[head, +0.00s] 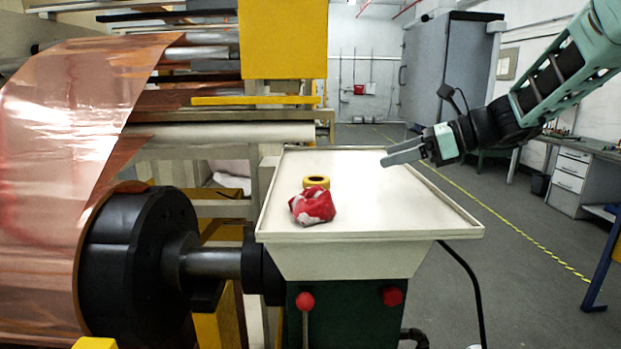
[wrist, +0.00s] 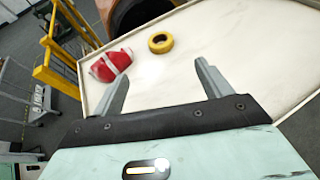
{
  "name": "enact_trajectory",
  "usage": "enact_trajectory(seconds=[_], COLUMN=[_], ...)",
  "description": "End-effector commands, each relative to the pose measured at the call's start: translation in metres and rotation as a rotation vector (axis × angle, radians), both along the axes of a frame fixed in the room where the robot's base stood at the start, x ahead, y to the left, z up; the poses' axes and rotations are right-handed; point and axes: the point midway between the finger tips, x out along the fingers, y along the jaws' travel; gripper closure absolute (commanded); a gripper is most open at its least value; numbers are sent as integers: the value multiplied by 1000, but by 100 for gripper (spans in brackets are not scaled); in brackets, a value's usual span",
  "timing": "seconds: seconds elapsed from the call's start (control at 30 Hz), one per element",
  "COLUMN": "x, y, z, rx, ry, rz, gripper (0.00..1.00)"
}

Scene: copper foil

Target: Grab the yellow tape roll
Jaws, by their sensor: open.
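The yellow tape roll (head: 316,182) lies flat on the cream tray table (head: 400,205), towards its left side, just behind a crumpled red and white cloth-like item (head: 312,206). My gripper (head: 385,158) is above the right part of the table, to the right of the roll and apart from it. In the wrist view the tape roll (wrist: 161,43) lies ahead of my open fingers (wrist: 162,82), with its hole showing. Nothing is between the fingers. The red and white item (wrist: 110,65) is beyond the left finger in that view.
The table has a raised rim (head: 370,237). A machine with a copper foil roll (head: 60,170) stands left of it, with a black hub (head: 135,265) and a yellow panel (head: 283,40). The table's right half is bare.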

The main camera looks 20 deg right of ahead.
Motion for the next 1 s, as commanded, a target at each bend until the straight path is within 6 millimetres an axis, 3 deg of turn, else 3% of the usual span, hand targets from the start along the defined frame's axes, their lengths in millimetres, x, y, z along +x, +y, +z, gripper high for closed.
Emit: enact_trajectory(seconds=[0.17, 0.6, 1.0], x=[10, 58, 79], y=[15, 79, 107], z=[-5, -39, -54], rx=[1, 2, 2], ry=[2, 4, 5], rz=[6, 4, 4], gripper=[23, 23, 23])
